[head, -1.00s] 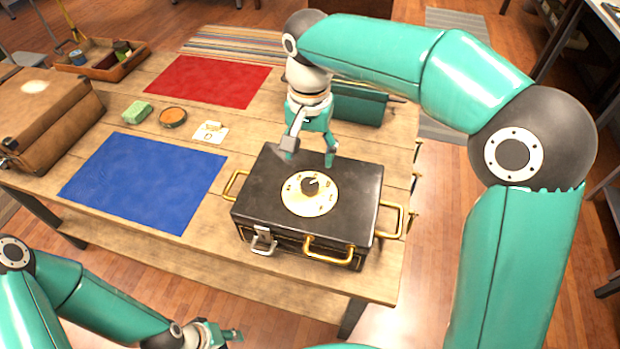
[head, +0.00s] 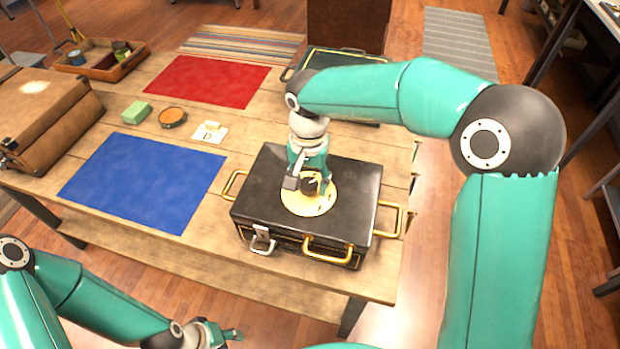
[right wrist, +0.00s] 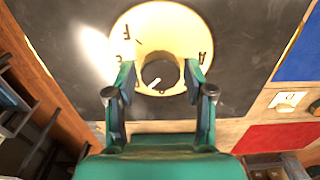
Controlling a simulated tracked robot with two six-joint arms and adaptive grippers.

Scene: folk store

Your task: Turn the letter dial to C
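A black box (head: 265,205) with brass handles stands on the wooden table. On its lid is a round cream letter dial (head: 297,208) with a dark knob (head: 309,187) at its centre. In the right wrist view the dial (right wrist: 185,25) shows an F and an A; other letters are partly hidden. The knob (right wrist: 158,72) bears a short white mark. My right gripper (head: 309,188) is over the dial. Its fingers are apart on either side of the knob, with gaps visible in the right wrist view (right wrist: 160,78). My left gripper (head: 226,337) is empty, low at the front; its opening is unclear.
A blue mat (head: 145,180) lies left of the box and a red mat (head: 207,80) behind. A brown case (head: 45,120), a green sponge (head: 136,112), a round tin (head: 172,117) and a small card (head: 209,132) are on the table. A dark green case (head: 340,62) is at the back.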

